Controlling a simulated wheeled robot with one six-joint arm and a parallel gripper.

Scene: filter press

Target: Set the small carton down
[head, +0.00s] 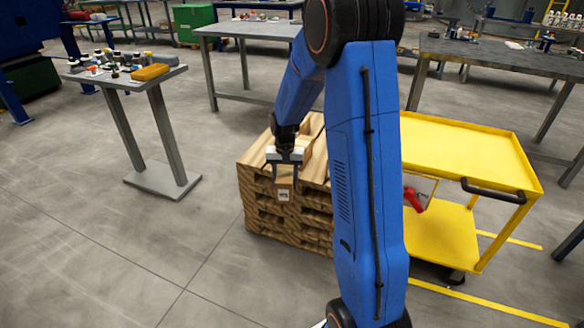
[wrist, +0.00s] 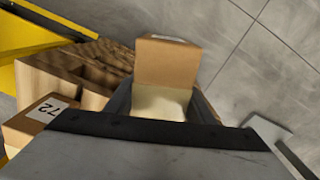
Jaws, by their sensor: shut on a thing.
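The small carton (head: 284,190) is brown with a pale label on its near side. It is held in my gripper (head: 284,172), which points down over the stack of wooden pallets (head: 261,210). In the wrist view the carton (wrist: 168,64) sits between the two dark fingers of my gripper (wrist: 162,106). Its brown face shows beyond them and a paler face lies between them. Whether the carton touches the pallets or hangs above them I cannot tell.
Another carton marked 72 (wrist: 38,122) lies left of my gripper in the wrist view. A yellow cart (head: 465,150) stands right of the pallets, with a red object (head: 413,199) on it. A small table (head: 125,77) with several parts stands left. The floor between is clear.

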